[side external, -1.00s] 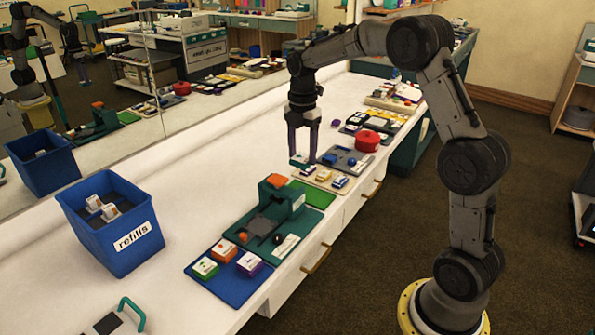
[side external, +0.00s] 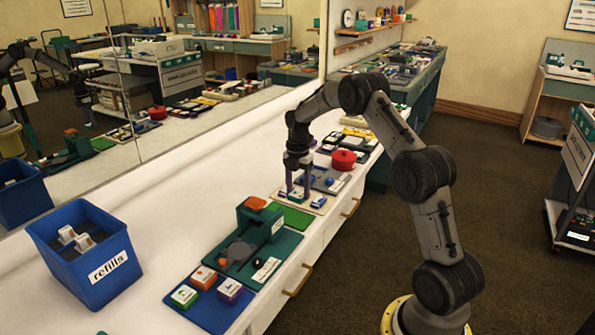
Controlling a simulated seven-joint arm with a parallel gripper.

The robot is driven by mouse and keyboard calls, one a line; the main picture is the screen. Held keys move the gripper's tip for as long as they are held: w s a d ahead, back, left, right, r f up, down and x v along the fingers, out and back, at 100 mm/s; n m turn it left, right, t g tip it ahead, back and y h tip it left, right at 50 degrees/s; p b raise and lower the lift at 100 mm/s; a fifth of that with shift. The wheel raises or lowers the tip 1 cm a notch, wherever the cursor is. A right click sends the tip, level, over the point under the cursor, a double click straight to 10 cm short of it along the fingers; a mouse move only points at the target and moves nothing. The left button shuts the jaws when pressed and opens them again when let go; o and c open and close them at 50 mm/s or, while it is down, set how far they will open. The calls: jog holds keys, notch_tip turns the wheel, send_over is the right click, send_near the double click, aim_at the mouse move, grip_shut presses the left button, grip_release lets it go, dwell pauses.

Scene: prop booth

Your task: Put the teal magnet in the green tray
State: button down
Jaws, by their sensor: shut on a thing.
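My gripper (side external: 297,191) points down, low over the beige tray (side external: 277,197) at the table's right side. Its fingers are shut on a small block, which looks like the teal magnet (side external: 296,196); it is small and partly hidden by the fingers. I cannot tell whether it touches the beige tray. The flat green tray (side external: 292,217) lies just in front of the beige tray, beside the teal device, and its visible surface looks bare.
A teal device with an orange top (side external: 255,204) stands next to the green tray. A blue mat (side external: 212,312) with several labelled blocks and a blue refills bin (side external: 95,290) are nearer. The table's left-middle is clear.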

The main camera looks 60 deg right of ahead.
jog(key=shift+f, duration=3.9)
jog(key=shift+c, duration=0.3)
grip_release()
